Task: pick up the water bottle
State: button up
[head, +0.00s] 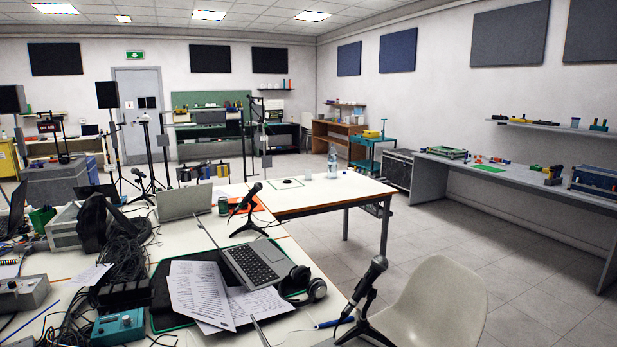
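A clear water bottle (332,162) stands upright near the far edge of the white table (300,199) in the middle of the room. It is small in the view and nothing covers it. My gripper is not in view, so its state and its place relative to the bottle do not show.
A nearer table holds laptops (250,261), papers (200,292), headphones (306,283) and microphones on stands (365,290). A pale chair (437,303) stands at the front right. Open tiled floor (440,240) lies between the white table and the right-hand bench (515,175).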

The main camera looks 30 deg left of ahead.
aim_at(333, 154)
jog(key=i+l+z, duration=0.5)
jog(key=i+l, duration=0.15)
jog(key=i+l+z, duration=0.15)
jog(key=i+z, duration=0.15)
jog(key=i, duration=0.25)
jog(key=i+u, duration=0.1)
jog(key=i, duration=0.6)
jog(key=i+l, duration=0.2)
jog(key=i, duration=0.45)
jog(key=i+l+u, duration=0.15)
jog(key=i, duration=0.55)
jog(key=i+j+u, duration=0.2)
jog(key=i+u, duration=1.05)
jog(key=i+l+u, duration=0.15)
jog(key=i+u, duration=0.15)
jog(key=u, duration=0.15)
jog(key=i+j+u, duration=0.15)
jog(key=i+u, duration=0.2)
jog(key=i, duration=0.3)
jog(key=i+u, duration=0.3)
jog(key=i, duration=0.35)
jog(key=i+l+u, duration=0.15)
jog(key=i+u, duration=0.2)
jog(key=i, duration=0.3)
jog(key=i+j+z, duration=0.3)
jog(key=i+j, duration=1)
jog(key=i+j+z, duration=0.1)
jog(key=j, duration=0.3)
jog(key=i+j+z, duration=0.1)
jog(key=j, duration=0.3)
